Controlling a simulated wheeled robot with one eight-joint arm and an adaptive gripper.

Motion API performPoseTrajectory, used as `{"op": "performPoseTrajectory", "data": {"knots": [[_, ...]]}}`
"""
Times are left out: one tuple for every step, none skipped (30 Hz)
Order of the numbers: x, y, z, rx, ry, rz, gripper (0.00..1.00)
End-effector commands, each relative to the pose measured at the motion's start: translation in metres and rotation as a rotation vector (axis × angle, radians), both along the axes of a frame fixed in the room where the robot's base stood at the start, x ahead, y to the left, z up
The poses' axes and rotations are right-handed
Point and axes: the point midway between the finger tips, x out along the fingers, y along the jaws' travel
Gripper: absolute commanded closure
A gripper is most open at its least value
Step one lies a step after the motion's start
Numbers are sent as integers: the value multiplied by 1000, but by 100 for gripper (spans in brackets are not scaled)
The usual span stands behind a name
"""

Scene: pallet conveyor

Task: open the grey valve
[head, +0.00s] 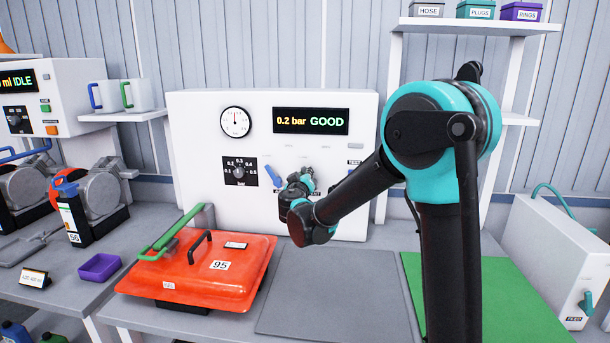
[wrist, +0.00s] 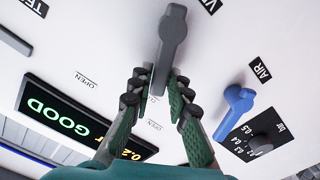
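The grey valve's lever (wrist: 172,42) shows in the wrist view, on the white panel. My gripper (wrist: 160,100) is open, with one green finger on each side of the lever's lower end. Whether either finger touches the lever I cannot tell. In the head view my gripper (head: 299,184) is close to the panel front and hides the grey valve.
A blue valve (wrist: 236,103) labelled AIR and a black dial (wrist: 262,143) are to the right in the wrist view. The panel display (head: 310,121) reads 0.2 bar GOOD. An orange lidded case (head: 190,285) with a green handle lies below, beside a grey mat (head: 335,290).

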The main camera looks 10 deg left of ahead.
Motion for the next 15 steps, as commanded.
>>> {"op": "performPoseTrajectory", "data": {"knots": [[0, 0, 0, 0, 0, 0, 92], [0, 0, 0, 0, 0, 0, 96], [0, 0, 0, 0, 0, 0, 100], [0, 0, 0, 0, 0, 0, 100], [0, 0, 0, 0, 0, 0, 100], [0, 0, 0, 0, 0, 0, 100], [0, 0, 0, 0, 0, 0, 100], [0, 0, 0, 0, 0, 0, 100], [0, 0, 0, 0, 0, 0, 100], [0, 0, 0, 0, 0, 0, 100], [0, 0, 0, 0, 0, 0, 100], [0, 0, 0, 0, 0, 0, 100], [0, 0, 0, 0, 0, 0, 100], [0, 0, 0, 1, 0, 0, 100], [0, 0, 0, 2, 0, 0, 100]]}}
